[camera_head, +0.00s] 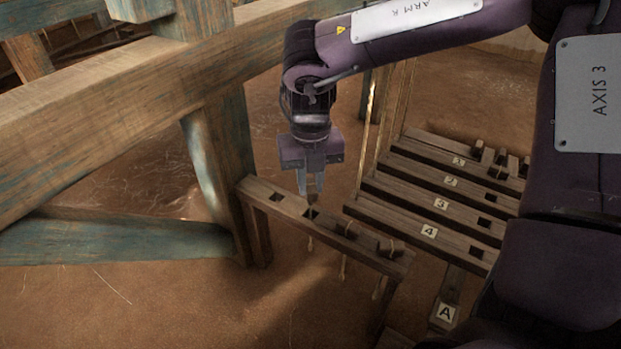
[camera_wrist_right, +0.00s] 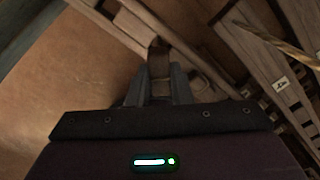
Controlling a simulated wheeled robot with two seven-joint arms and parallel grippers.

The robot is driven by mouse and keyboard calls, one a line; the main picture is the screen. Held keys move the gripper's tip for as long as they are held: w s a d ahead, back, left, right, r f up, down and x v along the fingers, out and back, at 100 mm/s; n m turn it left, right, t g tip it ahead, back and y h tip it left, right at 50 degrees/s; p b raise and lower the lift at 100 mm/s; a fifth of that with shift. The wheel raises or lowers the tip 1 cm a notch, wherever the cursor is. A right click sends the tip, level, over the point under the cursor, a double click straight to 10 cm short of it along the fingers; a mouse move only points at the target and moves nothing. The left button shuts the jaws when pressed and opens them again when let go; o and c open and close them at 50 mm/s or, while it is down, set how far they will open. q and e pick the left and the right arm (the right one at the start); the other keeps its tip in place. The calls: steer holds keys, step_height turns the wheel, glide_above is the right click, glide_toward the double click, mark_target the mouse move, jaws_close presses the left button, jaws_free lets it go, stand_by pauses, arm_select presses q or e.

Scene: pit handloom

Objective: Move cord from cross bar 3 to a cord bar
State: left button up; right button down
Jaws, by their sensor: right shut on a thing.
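My right gripper (camera_head: 312,194) points straight down over a wooden cord bar (camera_head: 262,191) with square holes. It is shut on the small brown wooden peg of a cord (camera_head: 312,199), just above or touching the bar's top near a hole; I cannot tell which. In the right wrist view the peg (camera_wrist_right: 159,62) sits upright between the fingers. A pale cord length (camera_head: 310,243) hangs below the bar under the gripper. Cross bar 3 (camera_head: 400,194) lies to the right, with a dark square hole near its right end. My left gripper is not in view.
Two more cord pegs rest on the cord bar's right part, with pale cords (camera_head: 343,268) hanging below. Cross bars 1 (camera_head: 425,143), 2 (camera_head: 415,168) and 4 (camera_head: 390,217) flank cross bar 3. A thick loom beam (camera_head: 110,95) and post stand left. A post labelled A (camera_head: 446,313) is lower right.

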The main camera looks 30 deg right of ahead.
mark_target(311, 201)
step_height(311, 201, down, 2)
steer(key=shift+f+b, duration=0.1)
steer(key=shift+b, duration=0.5)
steer(key=shift+f+b, duration=1.2)
steer(key=shift+f, duration=0.55)
steer(key=c, duration=1.2)
jaws_free()
steer(key=shift+c, duration=0.2)
